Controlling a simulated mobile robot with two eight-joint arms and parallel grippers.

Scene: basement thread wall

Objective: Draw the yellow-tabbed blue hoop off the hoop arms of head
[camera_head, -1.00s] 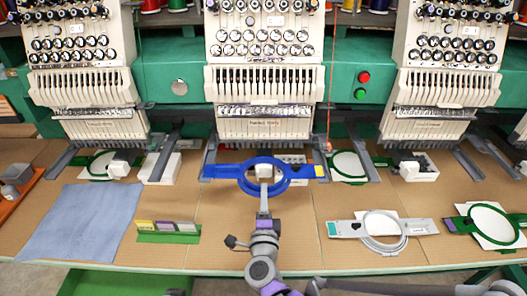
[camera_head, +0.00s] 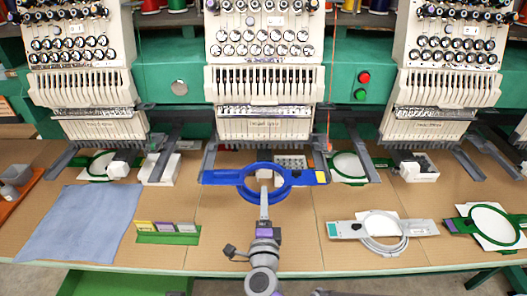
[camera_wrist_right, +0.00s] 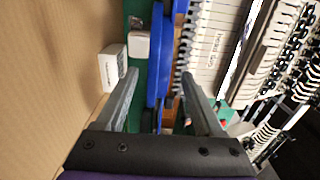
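The blue hoop (camera_head: 222,177) with a yellow tab (camera_head: 321,177) at its right end lies across the front of the middle head (camera_head: 265,128), at its grey hoop arms (camera_head: 209,160). My right gripper (camera_head: 264,185) reaches in from below, over the near part of the ring. In the right wrist view the blue hoop (camera_wrist_right: 157,60) stands edge-on between the two fingers of my right gripper (camera_wrist_right: 160,85). Gaps show on both sides, so the fingers look open around the rim. My left gripper is not in view.
A blue cloth (camera_head: 85,222) and a green holder with cards (camera_head: 167,237) lie to the left. A grey hoop (camera_head: 345,229) and a green hoop (camera_head: 490,223) lie at right. White boxes (camera_head: 160,170) stand near the heads. Bare table lies around my right arm.

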